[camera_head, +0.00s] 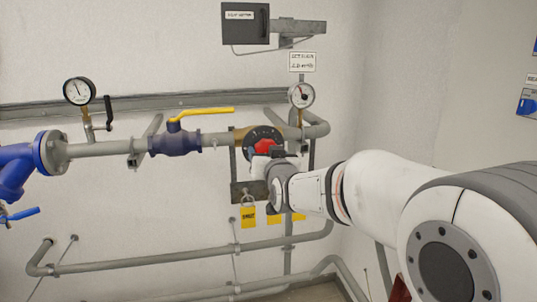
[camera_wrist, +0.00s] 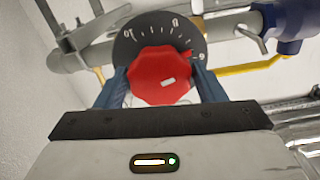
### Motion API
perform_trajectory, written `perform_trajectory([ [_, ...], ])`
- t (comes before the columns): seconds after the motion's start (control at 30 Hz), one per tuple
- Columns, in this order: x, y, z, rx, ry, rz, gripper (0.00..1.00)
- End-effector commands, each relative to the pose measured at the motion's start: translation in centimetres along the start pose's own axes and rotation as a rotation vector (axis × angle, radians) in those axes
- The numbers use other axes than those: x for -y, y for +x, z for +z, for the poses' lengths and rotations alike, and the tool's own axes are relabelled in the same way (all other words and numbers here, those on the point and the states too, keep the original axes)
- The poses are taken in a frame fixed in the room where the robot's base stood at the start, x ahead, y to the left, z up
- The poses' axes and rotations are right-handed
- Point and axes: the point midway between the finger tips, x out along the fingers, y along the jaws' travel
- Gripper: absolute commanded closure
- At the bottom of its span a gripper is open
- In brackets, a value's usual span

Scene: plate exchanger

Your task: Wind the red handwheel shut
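The red handwheel (camera_wrist: 160,78) is a lobed knob with a small pale mark on its face. It sits in front of a dark round dial (camera_wrist: 135,38) with white ticks and numbers. A small red pointer shows at the dial's right edge in the wrist view. My gripper (camera_wrist: 160,85) has one blue-grey finger on each side of the handwheel, and both appear to touch its rim. In the head view the handwheel (camera_head: 264,146) is partly hidden behind my gripper (camera_head: 272,158).
A blue valve (camera_head: 176,142) with a yellow lever (camera_head: 207,112) is on the pipe to the left. Pressure gauges (camera_head: 79,91) (camera_head: 301,95) stand above the pipe. A padlock with a yellow tag (camera_head: 248,215) hangs below. Lower pipes (camera_head: 160,262) run along the wall.

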Motion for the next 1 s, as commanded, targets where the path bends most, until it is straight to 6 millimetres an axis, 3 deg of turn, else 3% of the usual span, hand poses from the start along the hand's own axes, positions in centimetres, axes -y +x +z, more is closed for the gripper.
perform_trajectory([
  [0.33, -0.05, -0.02, -0.02, 0.0, 0.0, 0.001, 0.65],
  [0.67, -0.1, -0.03, 0.26, -0.003, 0.05, 0.001, 0.65],
  [1.0, -0.15, -0.03, 0.71, -0.006, 0.29, 0.0, 0.65],
])
